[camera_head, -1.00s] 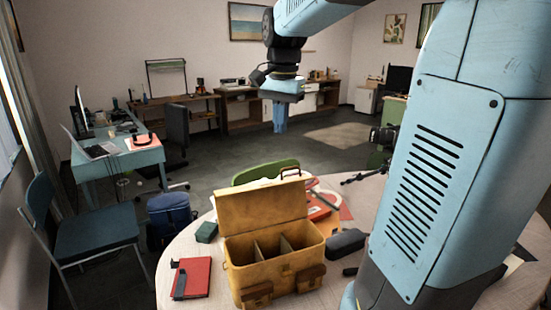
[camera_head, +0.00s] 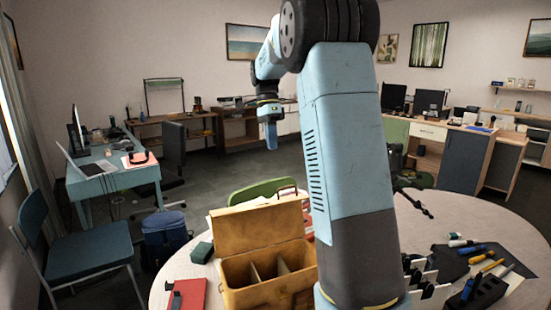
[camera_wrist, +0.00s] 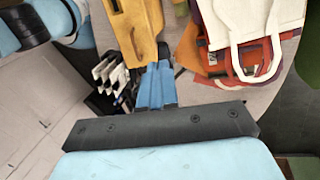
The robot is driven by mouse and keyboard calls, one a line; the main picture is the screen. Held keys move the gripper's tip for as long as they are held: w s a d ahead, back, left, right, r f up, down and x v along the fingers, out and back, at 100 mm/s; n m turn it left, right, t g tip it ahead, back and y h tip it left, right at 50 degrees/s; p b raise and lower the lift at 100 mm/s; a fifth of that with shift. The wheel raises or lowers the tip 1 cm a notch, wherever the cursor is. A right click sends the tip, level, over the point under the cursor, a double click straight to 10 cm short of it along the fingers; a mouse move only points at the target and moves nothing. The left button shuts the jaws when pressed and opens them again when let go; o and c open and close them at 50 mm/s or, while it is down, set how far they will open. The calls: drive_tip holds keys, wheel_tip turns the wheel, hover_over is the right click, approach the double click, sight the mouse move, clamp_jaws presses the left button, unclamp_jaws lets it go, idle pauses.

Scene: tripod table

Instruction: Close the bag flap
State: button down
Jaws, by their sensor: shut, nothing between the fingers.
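My arm hides the bag's right side. My gripper (camera_head: 271,136) hangs high up, beyond and above the bag in the head view, apart from it. Its blue fingers are together and empty. In the wrist view my gripper (camera_wrist: 157,80) points down over the table, and part of the yellow-tan bag (camera_wrist: 138,25) shows at the top.
The round table (camera_head: 185,262) also holds a red book (camera_head: 187,294), a dark green box (camera_head: 202,252) and, at right, several pens (camera_head: 487,258). A white tote (camera_wrist: 250,22) lies beside the bag in the wrist view. A green chair (camera_head: 262,190) stands behind the table.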

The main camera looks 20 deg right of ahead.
drive_tip(key=s+f, duration=0.6)
drive_tip(key=f, duration=0.3)
drive_tip(key=shift+s+a+f, duration=0.2)
drive_tip(key=shift+f, duration=0.15)
